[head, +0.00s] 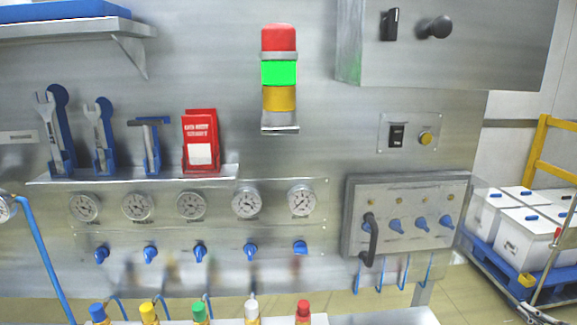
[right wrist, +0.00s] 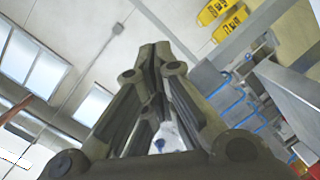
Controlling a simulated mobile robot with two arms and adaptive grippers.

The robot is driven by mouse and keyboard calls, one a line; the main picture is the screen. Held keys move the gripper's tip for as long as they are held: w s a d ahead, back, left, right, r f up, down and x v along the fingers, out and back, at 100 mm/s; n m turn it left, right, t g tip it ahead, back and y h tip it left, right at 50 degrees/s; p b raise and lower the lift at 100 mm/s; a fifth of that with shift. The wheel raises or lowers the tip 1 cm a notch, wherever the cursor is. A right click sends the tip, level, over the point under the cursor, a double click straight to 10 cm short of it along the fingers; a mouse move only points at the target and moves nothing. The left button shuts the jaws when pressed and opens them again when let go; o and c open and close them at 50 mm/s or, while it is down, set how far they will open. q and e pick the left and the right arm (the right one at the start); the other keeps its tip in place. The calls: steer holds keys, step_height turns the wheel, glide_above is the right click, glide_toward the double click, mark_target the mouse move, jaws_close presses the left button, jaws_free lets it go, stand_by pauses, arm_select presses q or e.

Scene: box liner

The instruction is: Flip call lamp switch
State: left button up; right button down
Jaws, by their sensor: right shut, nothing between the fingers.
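A call lamp (head: 279,72) stands on the steel wall panel in the head view, with a red top, a bright green middle and an amber bottom. A black rocker switch (head: 397,136) sits on a small plate right of and below the lamp, beside a yellow button (head: 426,138). Another black switch (head: 390,24) is on the box at the upper right; no readable label shows which one works the lamp. My right gripper (right wrist: 155,48) is shut and empty in the right wrist view, with ceiling and shelving behind it, away from any switch. My left gripper is not in view.
A black knob (head: 435,27) is beside the upper switch. A control box (head: 355,214) with blue valves and a black handle juts out below. A shelf (head: 130,175) holds tools and a red sign. Gauges line the panel. White boxes (head: 525,235) stand at the right.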

steer(key=s+d+f+m+g+h, duration=0.2)
steer(key=s+d+f+g+h, duration=0.1)
steer(key=s+d+f, duration=0.45)
steer(key=s+d+f+m+g+h, duration=0.1)
steer(key=s+d+f+g+h, duration=0.3)
steer(key=s+f, duration=0.55)
steer(key=s+d+f+m+g+h, duration=0.15)
steer(key=s+d, duration=0.25)
steer(key=s, duration=0.5)
steer(key=s+d+f+g, duration=0.3)
steer(key=s+d, duration=0.1)
steer(key=s, duration=0.5)
steer(key=s+d+f+m+g+h, duration=0.1)
steer(key=s+d+f+g, duration=0.15)
steer(key=s, duration=0.65)
steer(key=s+a+f+m+g+y, duration=0.1)
steer(key=s+a+f+y, duration=0.2)
steer(key=a+f, duration=0.95)
steer(key=s+a+f+m+y, duration=0.1)
steer(key=s+a+f+y, duration=0.15)
steer(key=a+f, duration=1)
steer(key=s+a+f+y, duration=0.1)
steer(key=a+y, duration=0.1)
steer(key=a, duration=1.5)
steer(key=s+a+f+m+y+b, duration=0.1)
steer(key=a+f, duration=0.1)
steer(key=a, duration=1.6)
steer(key=shift+s+a+f+y, duration=0.15)
steer(key=shift+s+f+y, duration=0.15)
steer(key=shift+y, duration=0.1)
